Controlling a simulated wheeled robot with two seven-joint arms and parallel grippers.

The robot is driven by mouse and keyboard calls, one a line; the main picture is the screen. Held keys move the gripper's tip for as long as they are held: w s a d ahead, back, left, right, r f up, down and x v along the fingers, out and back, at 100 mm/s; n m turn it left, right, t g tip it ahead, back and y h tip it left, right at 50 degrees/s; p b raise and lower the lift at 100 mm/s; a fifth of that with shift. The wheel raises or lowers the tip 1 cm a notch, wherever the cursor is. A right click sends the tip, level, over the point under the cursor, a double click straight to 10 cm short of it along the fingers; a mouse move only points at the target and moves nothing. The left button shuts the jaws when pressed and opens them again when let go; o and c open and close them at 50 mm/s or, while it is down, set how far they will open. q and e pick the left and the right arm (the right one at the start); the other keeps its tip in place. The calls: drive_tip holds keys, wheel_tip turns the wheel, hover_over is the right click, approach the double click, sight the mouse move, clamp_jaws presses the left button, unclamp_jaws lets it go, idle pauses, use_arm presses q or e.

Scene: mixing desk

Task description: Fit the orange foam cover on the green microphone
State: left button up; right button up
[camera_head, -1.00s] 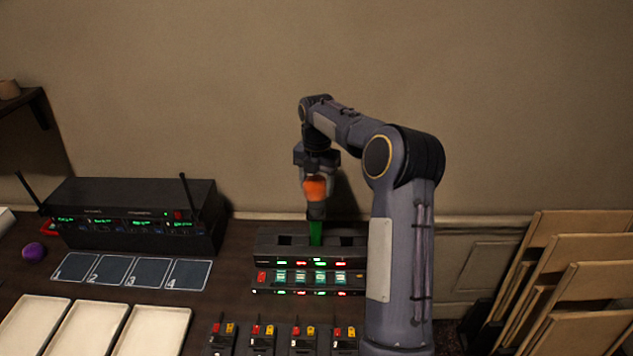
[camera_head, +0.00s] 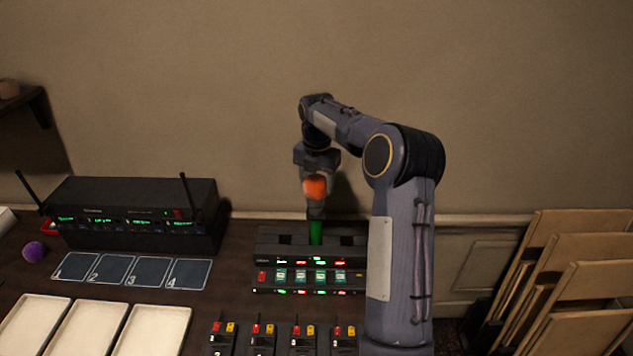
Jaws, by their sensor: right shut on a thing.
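The orange foam cover (camera_head: 315,187) is held in my right gripper (camera_head: 316,178), which is shut on it and points down. The green microphone (camera_head: 316,232) stands upright in the black charging dock (camera_head: 345,241). The cover is at the top end of the microphone, in line with it. A dark part of the microphone shows just below the cover. I cannot tell how far the cover is seated. My left gripper is not in view.
A black receiver (camera_head: 130,215) with two antennas stands at the left, behind numbered pads (camera_head: 110,270). A purple foam ball (camera_head: 34,251) lies at the far left. White trays (camera_head: 152,330) and several small black packs (camera_head: 262,338) are in front. Folded chairs (camera_head: 575,270) stand at the right.

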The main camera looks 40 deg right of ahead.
drive_tip(key=shift+f+b, duration=1.4)
drive_tip(key=shift+f, duration=1.25)
drive_tip(key=o, duration=1)
drive_tip(key=shift+o, duration=0.4)
drive_tip(key=o, duration=0.3)
